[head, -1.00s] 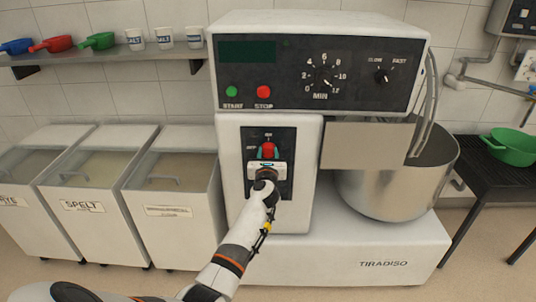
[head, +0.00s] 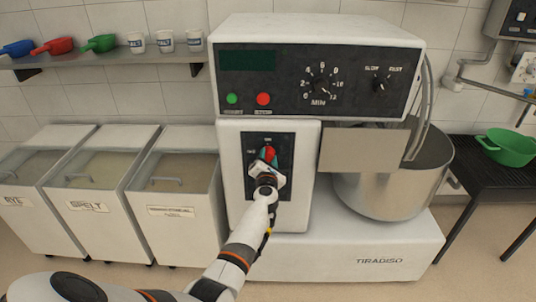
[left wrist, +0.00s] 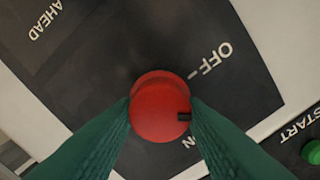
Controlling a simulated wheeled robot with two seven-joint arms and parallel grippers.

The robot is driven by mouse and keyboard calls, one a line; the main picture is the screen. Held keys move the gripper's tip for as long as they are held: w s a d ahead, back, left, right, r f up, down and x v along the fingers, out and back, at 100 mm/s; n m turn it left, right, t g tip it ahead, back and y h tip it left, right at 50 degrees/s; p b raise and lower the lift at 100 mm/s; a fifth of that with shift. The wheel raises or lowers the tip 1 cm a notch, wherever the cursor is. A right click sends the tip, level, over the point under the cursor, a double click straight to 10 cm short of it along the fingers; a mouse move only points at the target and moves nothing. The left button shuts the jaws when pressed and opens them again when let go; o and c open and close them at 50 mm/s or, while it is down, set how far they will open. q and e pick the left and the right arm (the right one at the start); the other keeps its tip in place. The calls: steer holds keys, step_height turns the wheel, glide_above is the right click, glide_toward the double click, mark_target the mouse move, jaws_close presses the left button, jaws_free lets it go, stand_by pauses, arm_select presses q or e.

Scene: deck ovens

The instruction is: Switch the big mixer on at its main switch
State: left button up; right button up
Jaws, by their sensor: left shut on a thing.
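The main switch is a red round knob (head: 269,152) on a dark plate (head: 285,184) on the front of the big white mixer (head: 228,190). My left gripper (head: 268,161) is shut on this knob, its body tilted in the head view. In the left wrist view the red knob (left wrist: 158,98) sits between two green fingers, one at each side. The dark mark on the knob points between the OFF and ON labels. The ON label is partly hidden by a finger. My right gripper is not in view.
Above the switch are green START (head: 232,98) and red STOP (head: 263,99) buttons and dials. A steel bowl (head: 385,190) is at the right of the column. Lidded bins (head: 170,215) stand at left.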

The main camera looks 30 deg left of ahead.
arm_select(q)
steer(key=m+p, duration=0.2)
steer(key=m, duration=0.3)
steer(key=shift+m, duration=0.3)
steer(key=shift+f+m+p, duration=0.15)
steer(key=shift+m+p, duration=0.75)
steer(key=shift+m, duration=1.4)
steer(key=o, duration=1)
steer(key=shift+w, duration=0.1)
steer(key=shift+d, duration=0.1)
steer(key=shift+s+d, duration=0.15)
steer(key=shift+s, duration=0.15)
steer(key=p+v, duration=0.2)
steer(key=v, duration=0.9)
steer(key=shift+s+d, duration=0.15)
